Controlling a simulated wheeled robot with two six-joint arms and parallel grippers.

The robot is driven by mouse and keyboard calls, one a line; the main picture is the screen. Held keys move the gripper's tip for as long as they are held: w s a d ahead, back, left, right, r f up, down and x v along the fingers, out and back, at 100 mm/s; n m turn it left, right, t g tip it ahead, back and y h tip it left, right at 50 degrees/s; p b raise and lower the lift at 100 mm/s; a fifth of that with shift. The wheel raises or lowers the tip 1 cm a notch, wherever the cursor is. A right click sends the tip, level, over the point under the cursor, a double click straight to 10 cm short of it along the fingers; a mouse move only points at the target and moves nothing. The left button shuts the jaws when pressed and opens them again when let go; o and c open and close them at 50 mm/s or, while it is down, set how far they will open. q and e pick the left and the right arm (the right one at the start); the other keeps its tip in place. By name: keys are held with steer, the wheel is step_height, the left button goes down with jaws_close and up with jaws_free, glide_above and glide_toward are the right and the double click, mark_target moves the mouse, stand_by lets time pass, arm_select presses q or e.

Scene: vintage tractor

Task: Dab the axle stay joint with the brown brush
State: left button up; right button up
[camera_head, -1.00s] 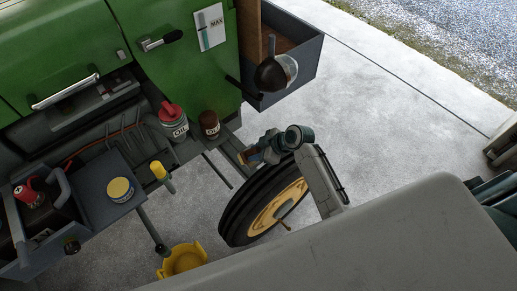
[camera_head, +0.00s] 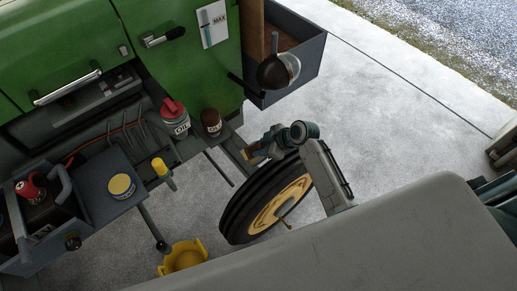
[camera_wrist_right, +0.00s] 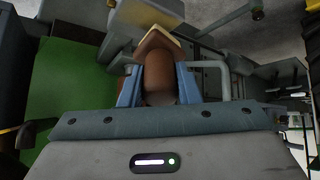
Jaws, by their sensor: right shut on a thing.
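My right gripper (camera_head: 258,151) is beside the tractor, above the front tyre, and is shut on the brown brush. In the right wrist view the brush's rounded brown body (camera_wrist_right: 159,76) sits between the two blue fingers (camera_wrist_right: 157,88), with a pale wedge-shaped end beyond it. In the head view only a small tan bit of the brush shows at the fingertips. Dark grey metal parts of the tractor lie close beyond the brush; I cannot tell which is the axle stay joint, or whether the brush touches it. My left gripper is not in view.
A red-topped oil can (camera_head: 174,118) and a brown jar (camera_head: 211,122) stand on the tractor's ledge. A black tyre with a yellow rim (camera_head: 283,205) is below my right arm. A yellow bucket (camera_head: 183,257) and a yellow-lidded tin (camera_head: 121,186) are at left. Concrete floor is open at right.

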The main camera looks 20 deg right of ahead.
steer(key=shift+s+a, duration=0.1)
steer(key=shift+s+a+p, duration=0.3)
steer(key=shift+a+p, duration=0.05)
steer(key=shift+a, duration=0.45)
steer(key=shift+d, duration=0.15)
steer(key=shift+w+d, duration=0.4)
steer(key=shift+d, duration=0.4)
steer(key=shift+a, duration=0.1)
steer(key=shift+s+a, duration=0.4)
steer(key=shift+a, duration=0.45)
steer(key=shift+d, duration=0.15)
